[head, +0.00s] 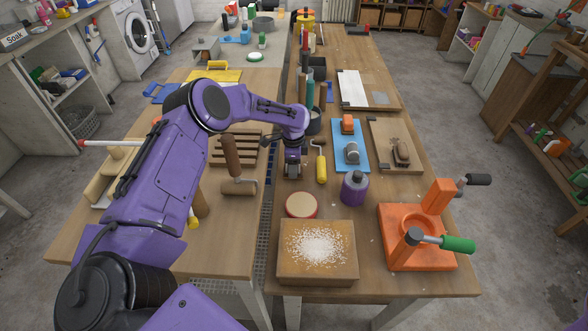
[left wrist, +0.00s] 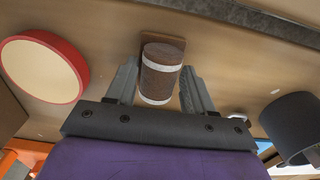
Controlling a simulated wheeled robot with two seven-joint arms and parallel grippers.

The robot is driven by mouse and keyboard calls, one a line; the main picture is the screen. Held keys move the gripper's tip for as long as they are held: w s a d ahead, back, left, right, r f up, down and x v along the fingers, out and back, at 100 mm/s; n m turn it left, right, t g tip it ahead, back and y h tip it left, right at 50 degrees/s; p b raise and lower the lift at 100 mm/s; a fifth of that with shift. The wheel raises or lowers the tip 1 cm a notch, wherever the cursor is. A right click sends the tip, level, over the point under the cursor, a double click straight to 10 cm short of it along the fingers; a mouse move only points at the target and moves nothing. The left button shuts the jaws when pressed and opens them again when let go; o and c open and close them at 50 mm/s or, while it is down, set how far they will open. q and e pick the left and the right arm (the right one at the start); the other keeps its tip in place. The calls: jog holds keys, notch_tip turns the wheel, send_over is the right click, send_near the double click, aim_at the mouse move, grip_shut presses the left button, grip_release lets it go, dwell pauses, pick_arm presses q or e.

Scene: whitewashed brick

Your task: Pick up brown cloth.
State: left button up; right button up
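A brown roll with pale bands (left wrist: 162,72), which looks like the brown cloth, lies on the wooden bench in the left wrist view, with a flat brown piece at its far end. My left gripper (left wrist: 158,78) is open, with one finger on each side of the roll. The fingers are close to its sides; I cannot tell whether they touch. In the head view my left gripper (head: 291,171) points down at the bench, left of the yellow roller, and hides the roll. My right gripper is in neither view.
A red-rimmed disc (head: 301,205) lies just in front of the gripper. A dark cup (head: 314,122) is behind. An orange press (head: 418,235) stands front right.

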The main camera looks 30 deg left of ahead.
pick_arm(q)
jog(key=c, duration=0.7)
notch_tip(320, 180, up, 10)
jog(key=shift+r+b, duration=0.1)
jog(key=shift+b, duration=1.05)
jog(key=shift+o, duration=1.3)
